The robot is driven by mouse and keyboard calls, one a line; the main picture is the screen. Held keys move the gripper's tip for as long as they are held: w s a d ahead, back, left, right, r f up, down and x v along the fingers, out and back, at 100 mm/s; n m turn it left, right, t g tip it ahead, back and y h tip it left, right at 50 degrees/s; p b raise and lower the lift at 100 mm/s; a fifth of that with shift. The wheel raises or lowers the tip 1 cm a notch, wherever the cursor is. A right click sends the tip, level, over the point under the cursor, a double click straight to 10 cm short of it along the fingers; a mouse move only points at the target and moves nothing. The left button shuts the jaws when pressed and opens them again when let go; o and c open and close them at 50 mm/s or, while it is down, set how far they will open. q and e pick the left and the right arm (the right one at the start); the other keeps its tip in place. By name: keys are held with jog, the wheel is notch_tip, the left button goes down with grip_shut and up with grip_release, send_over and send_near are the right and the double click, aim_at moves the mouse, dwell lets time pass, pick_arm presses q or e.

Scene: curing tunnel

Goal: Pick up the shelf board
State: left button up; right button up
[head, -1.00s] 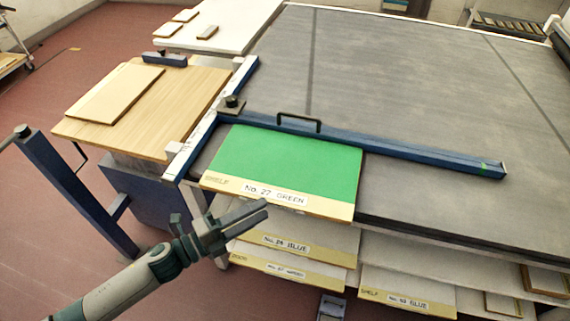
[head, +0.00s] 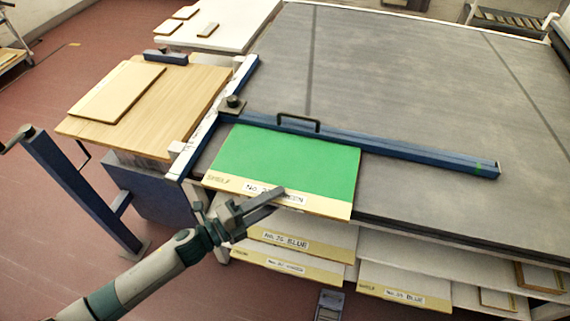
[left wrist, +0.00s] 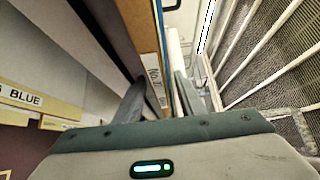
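The shelf board (head: 290,160) is green with a tan front strip labelled No. 27 GREEN. It lies flat at the front left of the grey table, its front edge overhanging. My left gripper (head: 272,203) is at that front edge, and one finger covers part of the label. In the left wrist view the board's tan edge and label (left wrist: 153,72) show between the two spread fingers (left wrist: 158,98). The fingers look apart from the board, though contact is hard to judge. My right gripper is in neither view.
Other labelled boards (head: 290,240) sit on racks below the table (head: 400,100). A blue fence with a black handle (head: 298,121) runs behind the green board. A wooden side table (head: 190,95) with a pale board stands left. A blue post (head: 80,190) rises at far left.

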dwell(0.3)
pick_arm(q)
grip_shut()
dwell(1.2)
jog(key=shift+r, duration=0.1)
